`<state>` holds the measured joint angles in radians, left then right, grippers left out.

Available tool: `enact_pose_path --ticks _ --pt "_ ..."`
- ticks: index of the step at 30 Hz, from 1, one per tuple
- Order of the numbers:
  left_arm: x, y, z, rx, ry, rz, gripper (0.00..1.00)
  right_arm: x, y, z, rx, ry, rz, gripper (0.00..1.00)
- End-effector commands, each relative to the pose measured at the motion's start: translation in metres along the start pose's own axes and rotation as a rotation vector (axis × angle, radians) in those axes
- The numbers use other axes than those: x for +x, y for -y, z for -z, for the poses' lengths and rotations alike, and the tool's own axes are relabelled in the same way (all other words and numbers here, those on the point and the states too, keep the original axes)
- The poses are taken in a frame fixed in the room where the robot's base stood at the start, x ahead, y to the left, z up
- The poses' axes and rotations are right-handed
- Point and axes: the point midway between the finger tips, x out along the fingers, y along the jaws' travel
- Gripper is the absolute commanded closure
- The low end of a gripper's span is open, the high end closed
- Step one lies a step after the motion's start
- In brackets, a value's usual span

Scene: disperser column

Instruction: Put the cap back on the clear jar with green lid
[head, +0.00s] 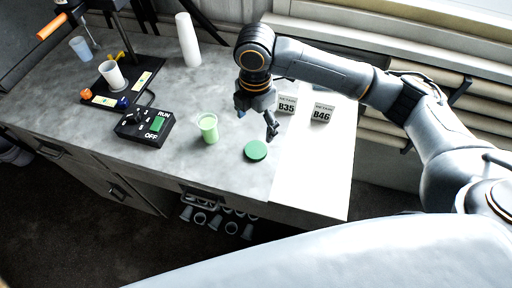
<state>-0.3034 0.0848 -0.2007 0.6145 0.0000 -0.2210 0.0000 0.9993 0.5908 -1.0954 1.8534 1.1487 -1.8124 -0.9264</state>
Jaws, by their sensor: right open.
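A small jar with pale green contents (208,128) stands upright and uncapped on the grey bench. A round green lid (255,150) lies flat on the bench to its right, close to the edge of the white sheet. My left gripper does not show.
A control box (145,127) marked RUN and OFF and a disperser stand (122,79) with a white cup (111,75) are at the left. A white cylinder (188,41) stands behind.

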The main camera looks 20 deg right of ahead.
Motion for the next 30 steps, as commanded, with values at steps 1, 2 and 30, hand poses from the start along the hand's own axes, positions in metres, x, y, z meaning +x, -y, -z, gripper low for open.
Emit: enact_pose_path --ticks 1,2,30 --pt "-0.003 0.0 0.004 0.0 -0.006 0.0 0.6 0.01 0.001 0.0 0.002 -0.001 0.005 0.15" --pt "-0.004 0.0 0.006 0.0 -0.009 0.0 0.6 0.016 0.001 0.0 0.002 -0.001 0.003 0.15" --pt "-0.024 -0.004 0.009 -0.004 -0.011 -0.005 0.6 0.092 0.005 -0.001 0.001 0.0 0.001 0.15"
